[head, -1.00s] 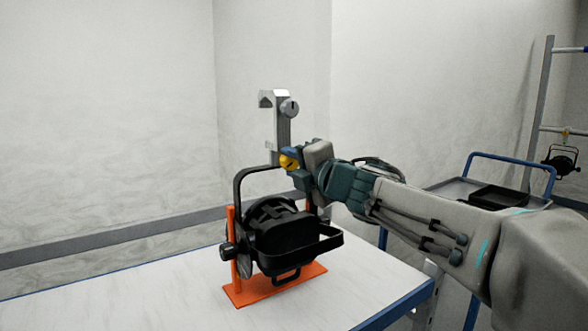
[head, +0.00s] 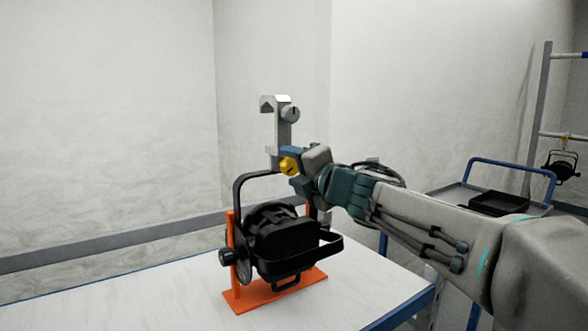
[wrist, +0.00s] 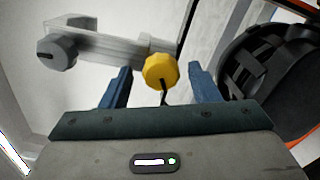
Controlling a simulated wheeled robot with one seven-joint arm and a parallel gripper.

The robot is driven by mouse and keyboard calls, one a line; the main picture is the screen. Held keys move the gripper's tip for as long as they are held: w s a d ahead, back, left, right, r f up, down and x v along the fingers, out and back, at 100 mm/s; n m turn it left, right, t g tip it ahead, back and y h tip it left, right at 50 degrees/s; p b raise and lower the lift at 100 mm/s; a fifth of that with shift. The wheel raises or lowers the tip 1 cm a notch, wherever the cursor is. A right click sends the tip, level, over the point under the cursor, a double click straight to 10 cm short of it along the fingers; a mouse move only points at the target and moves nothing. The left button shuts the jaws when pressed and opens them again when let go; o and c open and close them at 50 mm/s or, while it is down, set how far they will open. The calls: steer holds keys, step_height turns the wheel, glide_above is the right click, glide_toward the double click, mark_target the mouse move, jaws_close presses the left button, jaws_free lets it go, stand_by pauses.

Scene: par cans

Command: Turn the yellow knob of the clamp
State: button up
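The clamp (head: 283,132) is a grey metal hook standing upright above the black lamp's yoke. Its yellow knob (head: 288,166) is low on the clamp, facing my gripper (head: 293,168). In the wrist view the yellow knob (wrist: 161,70) sits between the two blue fingers of my gripper (wrist: 161,84), with a gap on either side. The fingers are open and do not visibly touch it. A dark stem or slot shows below the knob. The clamp's grey knob (head: 291,114) is higher up; it also shows left in the wrist view (wrist: 57,53).
The black lamp (head: 285,240) hangs in an orange stand (head: 272,292) on the white table (head: 130,295). Its yoke (head: 238,200) rises close to my gripper. A blue-railed cart with a black tray (head: 498,203) and a rack with another lamp (head: 560,168) stand right.

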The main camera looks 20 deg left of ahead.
steer(key=shift+s+d, duration=0.1)
steer(key=shift+d, duration=0.05)
steer(key=p+v, duration=0.1)
steer(key=v, duration=1.2)
steer(key=shift+s, duration=0.2)
steer(key=shift+d, duration=0.1)
steer(key=w+d+f+m+t+h+p, duration=0.1)
steer(key=d+f+m+h+p, duration=0.2)
steer(key=d+m+h+p, duration=0.5)
steer(key=w+d+f+m+t+h+p, duration=0.1)
steer(key=d+f+m+h, duration=0.1)
steer(key=d+m+h, duration=0.7)
steer(key=s+d+f+m+g+y+p, duration=0.1)
steer(key=s+d+f+m+g+p, duration=0.1)
steer(key=s+f+m+g, duration=0.3)
steer(key=s+d+f+m+g+y+p, duration=0.2)
steer(key=s+d+f+m+g+p, duration=0.1)
steer(key=s+m, duration=0.6)
steer(key=s+f+g+p, duration=0.1)
steer(key=s+f+g, duration=0.1)
steer(key=s+f, duration=0.1)
steer(key=shift+s+f+m+g, duration=0.3)
steer(key=shift+s+m+g, duration=0.1)
steer(key=shift+s, duration=0.15)
